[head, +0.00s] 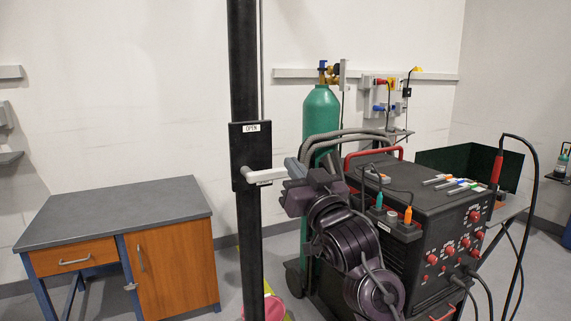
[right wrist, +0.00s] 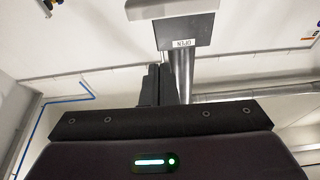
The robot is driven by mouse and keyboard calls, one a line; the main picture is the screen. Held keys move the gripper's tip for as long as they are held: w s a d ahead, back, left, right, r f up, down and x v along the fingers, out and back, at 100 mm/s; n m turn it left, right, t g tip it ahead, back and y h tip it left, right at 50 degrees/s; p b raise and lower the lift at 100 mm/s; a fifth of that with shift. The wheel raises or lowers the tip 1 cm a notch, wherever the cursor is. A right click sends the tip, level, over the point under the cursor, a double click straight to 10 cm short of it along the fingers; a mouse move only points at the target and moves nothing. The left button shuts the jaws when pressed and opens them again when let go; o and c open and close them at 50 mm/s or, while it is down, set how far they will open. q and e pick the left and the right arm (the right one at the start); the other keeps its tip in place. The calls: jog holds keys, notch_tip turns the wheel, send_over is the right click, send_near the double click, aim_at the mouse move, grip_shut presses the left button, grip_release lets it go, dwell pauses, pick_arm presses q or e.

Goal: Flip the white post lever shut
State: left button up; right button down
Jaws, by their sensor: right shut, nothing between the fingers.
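The white lever (head: 266,175) sticks out to the right from a dark plate (head: 250,150) marked OPEN on a tall black post (head: 244,60). My right gripper (head: 293,170) is at the lever's free right end, its fingers shut and empty. Whether they touch the lever is unclear in the head view. In the right wrist view the shut fingers (right wrist: 160,84) point toward the plate (right wrist: 187,38), and the pale lever (right wrist: 172,8) crosses the top edge, apart from the fingers in the picture. My left gripper is not in view.
A welding machine (head: 440,205) with cables and a green gas cylinder (head: 321,112) stand right of the post, behind my right arm. A grey-topped wooden bench (head: 115,212) stands at the left. The space just left of the plate looks clear.

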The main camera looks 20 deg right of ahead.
jog(key=v, duration=0.4)
jog(key=shift+s+b, duration=0.1)
jog(key=shift+b, duration=0.3)
